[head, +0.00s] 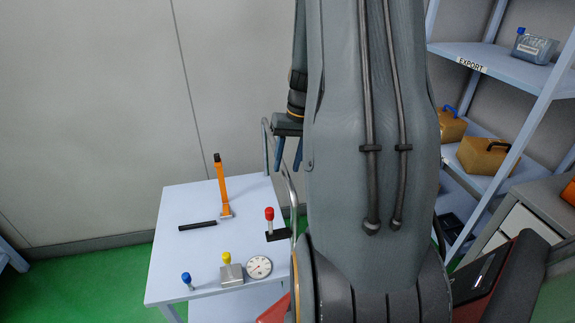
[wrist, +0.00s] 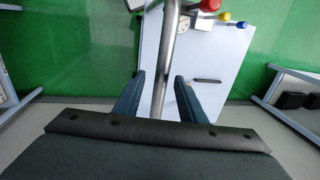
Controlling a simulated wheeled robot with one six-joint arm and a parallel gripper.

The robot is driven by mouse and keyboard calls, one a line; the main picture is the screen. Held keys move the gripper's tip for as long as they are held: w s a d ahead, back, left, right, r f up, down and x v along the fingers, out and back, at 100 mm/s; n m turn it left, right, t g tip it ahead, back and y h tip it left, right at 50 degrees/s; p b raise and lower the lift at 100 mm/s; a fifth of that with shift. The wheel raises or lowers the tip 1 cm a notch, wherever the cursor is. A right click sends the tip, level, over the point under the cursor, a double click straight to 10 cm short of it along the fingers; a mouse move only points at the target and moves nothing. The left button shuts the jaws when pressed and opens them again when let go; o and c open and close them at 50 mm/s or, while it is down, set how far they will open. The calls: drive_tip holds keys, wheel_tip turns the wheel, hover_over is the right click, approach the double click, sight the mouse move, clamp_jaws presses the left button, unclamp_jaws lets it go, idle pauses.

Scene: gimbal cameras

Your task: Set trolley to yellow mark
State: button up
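The trolley (head: 180,255) is a light blue table with a bent metal tube handle (head: 291,190) at its right side. In the wrist view the trolley top (wrist: 215,58) lies beyond my fingers, and the handle tube (wrist: 168,45) runs between them. My gripper (head: 287,168) points down at the handle, with its two blue fingers apart. It also shows in the wrist view (wrist: 159,76), open, with gaps between the fingers and the tube. I cannot tell how far the tube is below the fingertips. My arm hides part of the trolley. No yellow floor mark shows.
On the trolley stand an orange-handled tool (head: 221,185), a black bar (head: 197,226), a gauge (head: 259,266) and red, yellow and blue knobbed pieces. A shelf marked EXPORT (head: 490,58) stands at right. Green floor (head: 100,275) is open at left; a wall is behind.

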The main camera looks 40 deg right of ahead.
wheel_tip(320, 180, up, 7)
drive_tip(key=d+b, duration=0.1)
drive_tip(key=shift+s+d, duration=0.2)
drive_tip(key=shift+s, duration=0.25)
drive_tip(key=s+a+f+n+h, duration=0.1)
drive_tip(key=s+a+f+n, duration=0.1)
drive_tip(key=a, duration=1.2)
drive_tip(key=s+a+f+n+h, duration=0.1)
drive_tip(key=s+a+f+n, duration=0.1)
drive_tip(key=a, duration=1.2)
drive_tip(key=shift+s+a+n, duration=0.25)
drive_tip(key=shift+s+n, duration=0.45)
drive_tip(key=shift+s, duration=0.45)
drive_tip(key=shift+a, duration=0.1)
drive_tip(key=shift+c, duration=0.3)
